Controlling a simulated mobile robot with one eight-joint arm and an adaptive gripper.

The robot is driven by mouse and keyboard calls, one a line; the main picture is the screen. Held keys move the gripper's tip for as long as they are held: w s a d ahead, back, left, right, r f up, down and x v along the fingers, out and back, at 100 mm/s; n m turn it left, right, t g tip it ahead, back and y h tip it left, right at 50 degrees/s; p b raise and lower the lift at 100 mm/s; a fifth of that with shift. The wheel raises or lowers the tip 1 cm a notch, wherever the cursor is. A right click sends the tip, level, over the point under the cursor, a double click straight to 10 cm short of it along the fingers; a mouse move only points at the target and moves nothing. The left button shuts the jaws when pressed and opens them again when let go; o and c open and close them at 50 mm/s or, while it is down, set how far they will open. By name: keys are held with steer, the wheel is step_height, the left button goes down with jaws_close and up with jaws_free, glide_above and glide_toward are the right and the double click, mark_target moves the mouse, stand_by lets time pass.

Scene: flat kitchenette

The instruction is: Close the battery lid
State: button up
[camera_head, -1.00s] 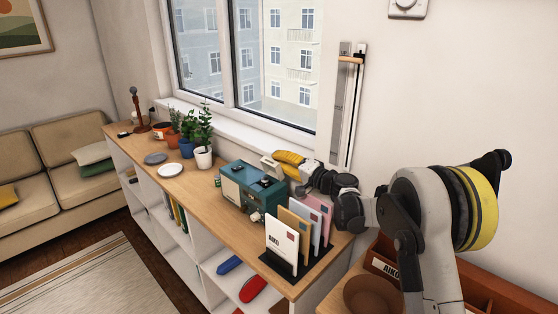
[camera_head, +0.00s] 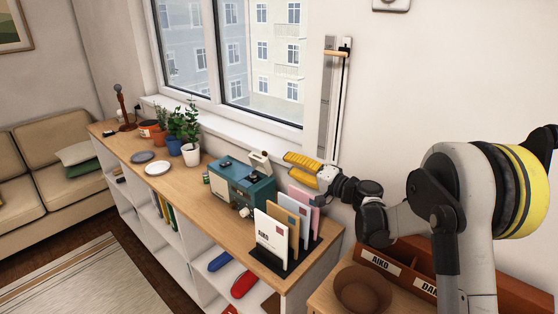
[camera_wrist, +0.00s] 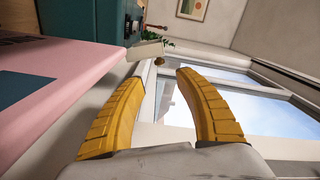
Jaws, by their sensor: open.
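A teal radio (camera_head: 243,185) stands on the long shelf top. Its cream battery lid (camera_head: 260,161) stands raised and open at the radio's back right. In the wrist view the lid (camera_wrist: 145,51) shows as a pale flap beside the radio's teal side (camera_wrist: 98,25), ahead of my fingers. My gripper (camera_head: 287,162) has yellow fingers, spread and empty, right of the lid with a gap between them. In the wrist view my gripper (camera_wrist: 159,80) is open with nothing between its fingers. The battery compartment's inside is hidden.
A letter rack (camera_head: 267,260) with several upright envelopes stands right in front of the radio, close under my wrist. The window (camera_head: 262,60) and its sill are behind. A brown bowl (camera_head: 362,288) and a labelled wooden box (camera_head: 400,262) are at lower right.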

steer(key=shift+s+d, duration=0.45)
steer(key=shift+d, duration=0.1)
steer(key=shift+r, duration=0.1)
